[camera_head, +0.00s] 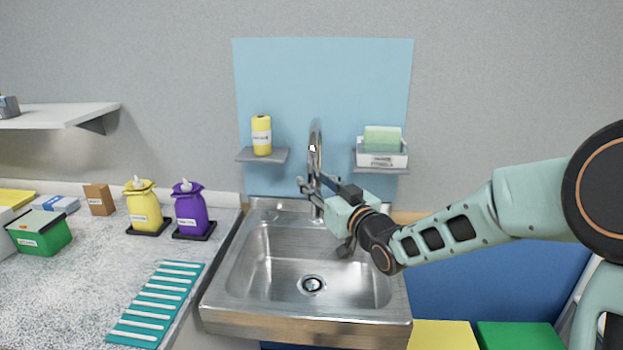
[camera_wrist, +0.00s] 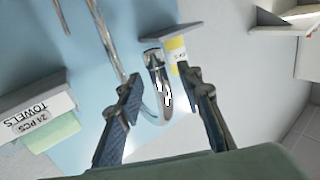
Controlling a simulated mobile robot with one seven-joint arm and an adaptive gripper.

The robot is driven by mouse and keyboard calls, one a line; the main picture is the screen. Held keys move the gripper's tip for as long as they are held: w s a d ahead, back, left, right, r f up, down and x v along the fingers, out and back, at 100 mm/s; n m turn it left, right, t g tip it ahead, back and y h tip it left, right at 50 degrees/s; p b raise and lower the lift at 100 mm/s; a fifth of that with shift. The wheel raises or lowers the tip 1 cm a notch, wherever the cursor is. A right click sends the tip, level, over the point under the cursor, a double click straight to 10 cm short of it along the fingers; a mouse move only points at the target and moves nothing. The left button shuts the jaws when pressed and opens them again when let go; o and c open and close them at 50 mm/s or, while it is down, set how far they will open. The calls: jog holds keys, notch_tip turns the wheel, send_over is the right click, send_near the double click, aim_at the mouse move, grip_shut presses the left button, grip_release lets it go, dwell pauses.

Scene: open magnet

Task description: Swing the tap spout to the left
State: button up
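The chrome tap (camera_head: 315,150) stands upright at the back of the steel sink (camera_head: 240,262), its curved spout pointing towards the camera. My gripper (camera_head: 317,184) reaches in from the right, just in front of the tap. In the wrist view my gripper (camera_wrist: 161,76) has its two dark fingers apart, one to each side of the curved spout (camera_wrist: 153,62). The spout appears between the fingers, with gaps showing; I cannot tell whether either finger touches it. The gripper holds nothing. The arm hides part of the sink's right rim.
A yellow bottle (camera_head: 261,136) stands on a small shelf left of the tap; a towel box (camera_head: 382,158) stands on another at right. Yellow (camera_head: 143,208) and purple (camera_head: 190,210) containers stand on the left counter. The sink basin is empty.

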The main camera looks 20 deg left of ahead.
jog(key=shift+x, duration=1.25)
jog(key=shift+c, duration=0.6)
grip_shut()
